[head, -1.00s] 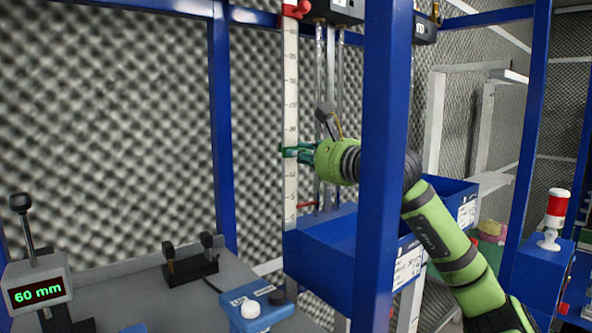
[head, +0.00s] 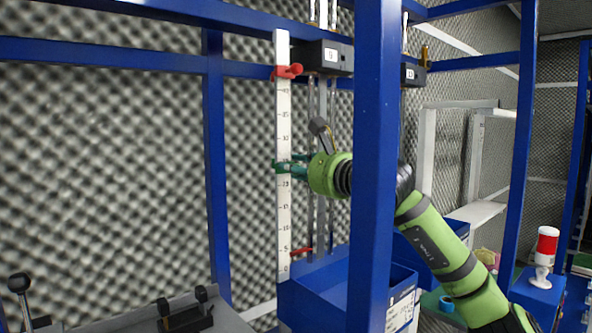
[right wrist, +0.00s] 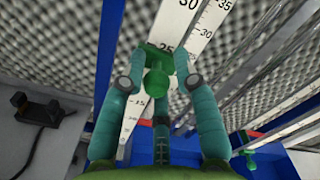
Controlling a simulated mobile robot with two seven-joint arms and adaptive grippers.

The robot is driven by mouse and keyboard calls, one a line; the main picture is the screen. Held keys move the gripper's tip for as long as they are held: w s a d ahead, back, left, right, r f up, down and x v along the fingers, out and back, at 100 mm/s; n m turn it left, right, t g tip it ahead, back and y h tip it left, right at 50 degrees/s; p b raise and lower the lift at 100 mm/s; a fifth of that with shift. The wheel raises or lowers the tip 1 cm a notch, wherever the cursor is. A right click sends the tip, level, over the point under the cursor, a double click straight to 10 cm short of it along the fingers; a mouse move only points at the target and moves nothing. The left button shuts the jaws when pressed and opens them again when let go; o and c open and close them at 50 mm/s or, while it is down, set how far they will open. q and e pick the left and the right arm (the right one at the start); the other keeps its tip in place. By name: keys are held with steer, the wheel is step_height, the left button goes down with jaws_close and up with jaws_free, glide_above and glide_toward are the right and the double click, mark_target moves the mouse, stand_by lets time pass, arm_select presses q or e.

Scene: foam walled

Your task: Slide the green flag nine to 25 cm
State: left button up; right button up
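The green flag (right wrist: 157,72) sits on the tall white scale (head: 284,110), near the 25 mark in the right wrist view. In the head view the flag (head: 279,166) is a small dark green piece at the scale's left edge, partly hidden by the fingers. My right gripper (head: 292,166) reaches it from the right. In the right wrist view its teal fingers (right wrist: 160,62) lie on either side of the flag, seemingly shut on it. My left gripper is not in view.
Red markers sit at the scale's top (head: 289,71) and near its bottom (head: 301,251). A blue post (head: 376,150) stands in front of my right arm. A blue bin (head: 325,288) is below. Another scale with a green marker (right wrist: 246,154) shows in the right wrist view.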

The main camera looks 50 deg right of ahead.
steer(key=shift+d, duration=0.1)
steer(key=s, duration=0.4)
steer(key=s+a, duration=0.1)
steer(key=s, duration=0.7)
steer(key=shift+a, duration=0.2)
